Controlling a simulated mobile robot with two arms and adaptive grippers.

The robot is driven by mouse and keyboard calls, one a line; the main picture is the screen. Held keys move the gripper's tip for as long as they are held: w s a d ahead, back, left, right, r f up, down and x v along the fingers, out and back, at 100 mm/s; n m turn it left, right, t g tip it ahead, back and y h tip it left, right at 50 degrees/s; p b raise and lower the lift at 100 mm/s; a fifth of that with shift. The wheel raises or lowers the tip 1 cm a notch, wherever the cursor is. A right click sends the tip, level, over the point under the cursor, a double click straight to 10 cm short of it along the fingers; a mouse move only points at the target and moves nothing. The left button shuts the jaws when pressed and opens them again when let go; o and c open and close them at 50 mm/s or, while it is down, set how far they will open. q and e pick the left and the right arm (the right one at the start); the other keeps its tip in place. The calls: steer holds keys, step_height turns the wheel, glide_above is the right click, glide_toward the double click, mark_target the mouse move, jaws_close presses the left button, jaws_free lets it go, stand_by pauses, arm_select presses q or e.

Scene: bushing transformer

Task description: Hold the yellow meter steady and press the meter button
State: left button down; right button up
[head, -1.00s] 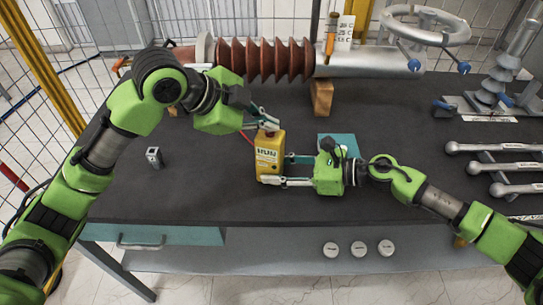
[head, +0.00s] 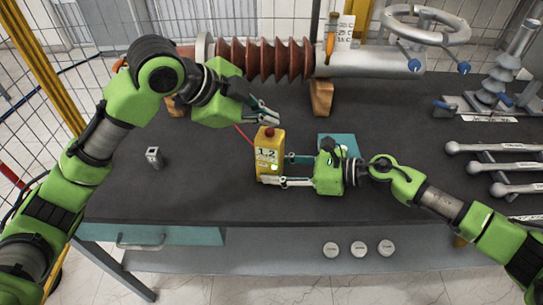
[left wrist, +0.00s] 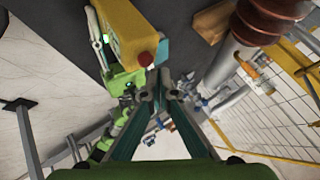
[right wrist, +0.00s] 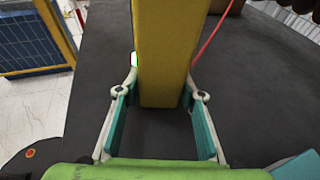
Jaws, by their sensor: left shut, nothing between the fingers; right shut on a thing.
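The yellow meter (head: 264,166) stands upright on the dark table, with a red button (head: 269,132) on top and "1.2" on its display. My right gripper (head: 286,171) is shut on the meter from the right. In the right wrist view its two fingers flank the yellow body (right wrist: 165,50). My left gripper (head: 277,119) is shut and empty, above and just behind the meter, apart from the button. In the left wrist view the red button (left wrist: 146,59) shows beside the closed fingertips (left wrist: 160,78), with the meter (left wrist: 150,25) behind it.
A red lead (head: 243,135) runs from behind the meter. The brown ribbed bushing (head: 270,60) lies behind on wooden blocks (head: 321,98). A teal pad (head: 337,141) lies behind my right gripper. A small metal block (head: 154,157) stands left on open table. Silver rods (head: 495,167) lie right.

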mark_target(268, 132)
arm_select(q)
steer(key=shift+r, duration=2.6)
arm_select(e)
steer(key=o, duration=0.9)
steer(key=v, duration=1.2)
steer(key=shift+s, duration=0.1)
